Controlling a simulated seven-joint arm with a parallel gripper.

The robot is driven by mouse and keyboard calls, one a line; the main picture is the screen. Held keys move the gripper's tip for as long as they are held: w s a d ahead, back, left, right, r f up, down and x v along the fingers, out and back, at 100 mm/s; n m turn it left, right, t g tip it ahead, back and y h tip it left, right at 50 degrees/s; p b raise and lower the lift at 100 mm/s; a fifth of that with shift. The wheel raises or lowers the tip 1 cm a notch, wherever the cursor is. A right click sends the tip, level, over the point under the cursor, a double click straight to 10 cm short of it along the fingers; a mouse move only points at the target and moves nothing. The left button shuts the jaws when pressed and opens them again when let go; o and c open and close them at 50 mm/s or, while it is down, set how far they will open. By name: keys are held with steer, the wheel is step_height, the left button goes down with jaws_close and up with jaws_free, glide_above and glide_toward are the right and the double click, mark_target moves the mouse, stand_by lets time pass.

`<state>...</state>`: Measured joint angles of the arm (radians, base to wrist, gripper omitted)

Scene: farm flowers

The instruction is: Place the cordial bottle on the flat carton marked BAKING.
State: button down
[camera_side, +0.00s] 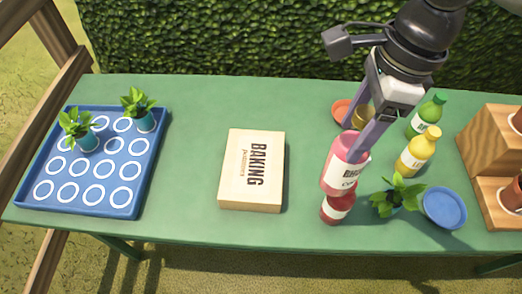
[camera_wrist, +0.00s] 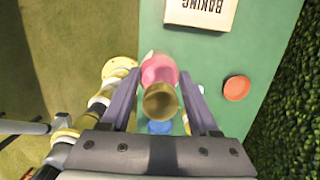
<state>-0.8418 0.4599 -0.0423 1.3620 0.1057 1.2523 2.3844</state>
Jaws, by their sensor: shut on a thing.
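The pink cordial bottle (camera_side: 341,168) has a gold cap and a white, partly hidden label. My gripper (camera_side: 357,138) is shut on it, with one finger on each side. In the wrist view the bottle (camera_wrist: 158,69) sits between the fingertips (camera_wrist: 160,82), its gold cap towards the camera. It seems to be held above the table, slightly tilted in the side view; its base is partly hard to make out. The flat cream carton marked BAKING (camera_side: 252,172) lies to its left, with nothing on top. The carton's edge shows at the top of the wrist view (camera_wrist: 201,12).
A red jar (camera_side: 337,208) appears just below the bottle. Green (camera_side: 427,115) and yellow (camera_side: 418,151) bottles, a potted plant (camera_side: 399,194), a blue saucer (camera_side: 444,208) and a wooden stand (camera_side: 490,145) are right. A blue tray (camera_side: 60,205) is left. Table between bottle and carton is clear.

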steer(key=w+a+f, duration=0.8)
steer(key=a+f, duration=0.2)
steer(key=f, duration=0.2)
steer(key=shift+w+a+f, duration=0.2)
steer(key=shift+w+a, duration=0.05)
steer(key=shift+f, duration=0.1)
steer(key=shift+c, duration=0.6)
jaws_free()
steer(key=shift+f, duration=0.2)
step_height(320, 180, up, 12)
steer(key=d, duration=0.2)
steer(key=shift+r, duration=0.1)
